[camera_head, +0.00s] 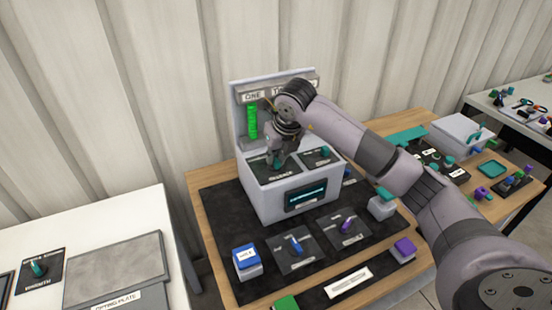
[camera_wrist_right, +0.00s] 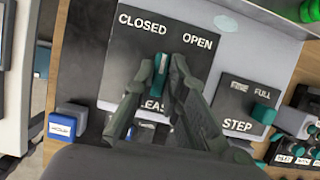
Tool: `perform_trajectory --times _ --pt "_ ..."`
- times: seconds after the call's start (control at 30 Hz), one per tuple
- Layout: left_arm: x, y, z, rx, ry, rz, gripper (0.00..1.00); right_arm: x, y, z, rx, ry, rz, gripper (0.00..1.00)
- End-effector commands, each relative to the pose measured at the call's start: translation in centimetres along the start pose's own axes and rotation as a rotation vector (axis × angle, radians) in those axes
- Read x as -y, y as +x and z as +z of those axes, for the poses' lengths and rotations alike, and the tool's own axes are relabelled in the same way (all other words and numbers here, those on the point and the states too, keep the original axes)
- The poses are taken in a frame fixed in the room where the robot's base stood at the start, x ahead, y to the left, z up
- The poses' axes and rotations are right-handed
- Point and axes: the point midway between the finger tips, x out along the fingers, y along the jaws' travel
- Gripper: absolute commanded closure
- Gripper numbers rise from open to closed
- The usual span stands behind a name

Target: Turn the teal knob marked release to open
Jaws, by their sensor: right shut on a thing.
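The teal release knob (camera_wrist_right: 163,80) stands on a black plate (camera_wrist_right: 128,62) lettered CLOSED and OPEN, with a partly covered word below showing "LEAS". My right gripper (camera_wrist_right: 172,66) is shut on this knob, one finger on each side. The fingers hide much of the knob, so its exact pointing is hard to read. In the head view my right gripper (camera_head: 279,158) reaches down onto the left plate on top of the grey box (camera_head: 262,205). My left gripper is not in view.
A teal STEP knob (camera_wrist_right: 264,113) stands right of the release plate. The box has an upright back panel with a green bar (camera_head: 252,122). In front are a blue button (camera_head: 246,257), a blue knob (camera_head: 295,243) and a purple knob (camera_head: 347,224). A white table (camera_head: 130,220) stands left.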

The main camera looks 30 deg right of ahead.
Motion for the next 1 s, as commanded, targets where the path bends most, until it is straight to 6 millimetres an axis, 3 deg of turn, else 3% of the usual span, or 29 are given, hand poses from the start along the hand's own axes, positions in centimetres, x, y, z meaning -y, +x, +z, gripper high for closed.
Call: perform_trajectory --times 0.5,1.0 --pt "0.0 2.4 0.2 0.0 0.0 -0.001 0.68 -0.3 0.2 0.0 0.0 0.423 -0.176 1.0" --pt "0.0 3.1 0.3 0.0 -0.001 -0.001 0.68 -0.4 0.1 0.1 -0.002 0.618 -0.255 1.0"
